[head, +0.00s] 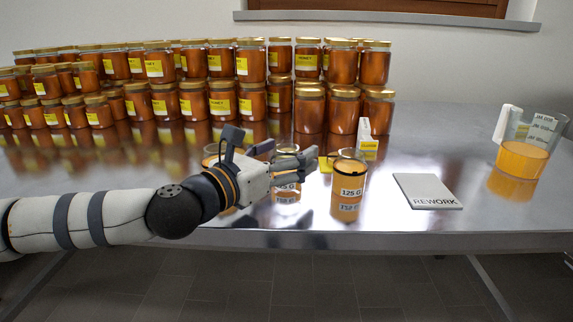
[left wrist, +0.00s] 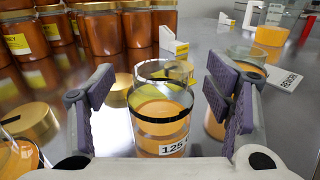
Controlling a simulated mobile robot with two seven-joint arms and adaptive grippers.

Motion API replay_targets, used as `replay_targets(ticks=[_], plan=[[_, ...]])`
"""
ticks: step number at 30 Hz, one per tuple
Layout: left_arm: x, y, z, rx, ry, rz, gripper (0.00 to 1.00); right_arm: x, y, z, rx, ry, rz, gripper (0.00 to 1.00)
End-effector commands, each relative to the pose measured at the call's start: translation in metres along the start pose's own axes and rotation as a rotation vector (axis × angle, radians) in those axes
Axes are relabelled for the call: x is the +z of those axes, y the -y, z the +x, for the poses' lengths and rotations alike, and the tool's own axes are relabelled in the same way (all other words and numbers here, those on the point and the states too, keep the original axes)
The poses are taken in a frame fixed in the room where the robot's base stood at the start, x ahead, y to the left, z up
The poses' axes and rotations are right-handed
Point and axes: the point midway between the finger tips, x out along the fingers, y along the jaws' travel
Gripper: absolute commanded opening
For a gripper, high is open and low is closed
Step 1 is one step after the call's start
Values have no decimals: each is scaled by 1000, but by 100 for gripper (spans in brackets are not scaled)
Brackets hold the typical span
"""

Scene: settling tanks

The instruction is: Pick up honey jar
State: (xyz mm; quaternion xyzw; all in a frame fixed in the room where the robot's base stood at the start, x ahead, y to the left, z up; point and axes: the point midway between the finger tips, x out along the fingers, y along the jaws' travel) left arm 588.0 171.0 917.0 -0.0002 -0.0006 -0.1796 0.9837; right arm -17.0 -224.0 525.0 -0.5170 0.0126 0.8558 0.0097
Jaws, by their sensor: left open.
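Several filled honey jars (head: 222,104) with gold lids and yellow labels stand in stacked rows at the back left; some show in the left wrist view (left wrist: 98,30). Nearer me are lidless glass jars with amber contents. One (head: 350,168) reads "125 G" and stands right of my left gripper (head: 303,166). Another glass jar (left wrist: 160,108), with a black band and a "125" label, stands upright between the open fingers of my left gripper (left wrist: 162,78), with gaps at both sides. In the head view the gripper partly hides it. My right gripper is out of view.
A grey "REWORK" plate (head: 426,191) lies right on the shiny metal table (head: 445,140). A clear jug (head: 525,148) with amber contents stands at far right. A small white-and-yellow card (head: 366,138) stands behind the glass jars. Another glass jar (left wrist: 12,155) sits left in the wrist view.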

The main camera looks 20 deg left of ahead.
Motion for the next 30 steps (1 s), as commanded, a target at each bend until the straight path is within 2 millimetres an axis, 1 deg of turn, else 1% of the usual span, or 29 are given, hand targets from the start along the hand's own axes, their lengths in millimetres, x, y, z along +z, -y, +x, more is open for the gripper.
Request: replay_targets(ticks=[2, 7, 8, 9, 11, 12, 14, 15, 16, 26, 28, 29, 30], plan=[[0, 0, 5, 0, 0, 0, 72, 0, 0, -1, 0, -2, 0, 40], [-1, 0, 5, 0, -2, 0, 72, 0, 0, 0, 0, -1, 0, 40], [-1, 0, 5, 0, -2, 0, 68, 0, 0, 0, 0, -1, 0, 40], [-1, 0, 5, 0, -2, 0, 59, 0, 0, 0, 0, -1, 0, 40], [-1, 0, 5, 0, -2, 0, 45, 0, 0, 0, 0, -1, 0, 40], [-1, 0, 5, 0, -2, 0, 36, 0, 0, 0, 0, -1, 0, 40], [-1, 0, 5, 0, -2, 0, 22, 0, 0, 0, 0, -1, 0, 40], [-1, 0, 5, 0, -2, 0, 13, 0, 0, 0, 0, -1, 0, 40], [-1, 0, 5, 0, -2, 0, 8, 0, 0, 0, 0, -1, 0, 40], [-1, 0, 5, -1, -3, -1, 7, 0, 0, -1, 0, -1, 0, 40], [4, 0, 5, -1, -3, -1, 7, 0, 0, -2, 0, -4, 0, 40], [7, 0, 5, -1, -2, -1, 1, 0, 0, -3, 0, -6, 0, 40], [15, 0, 5, -1, 1, 1, 1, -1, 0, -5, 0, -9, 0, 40]])
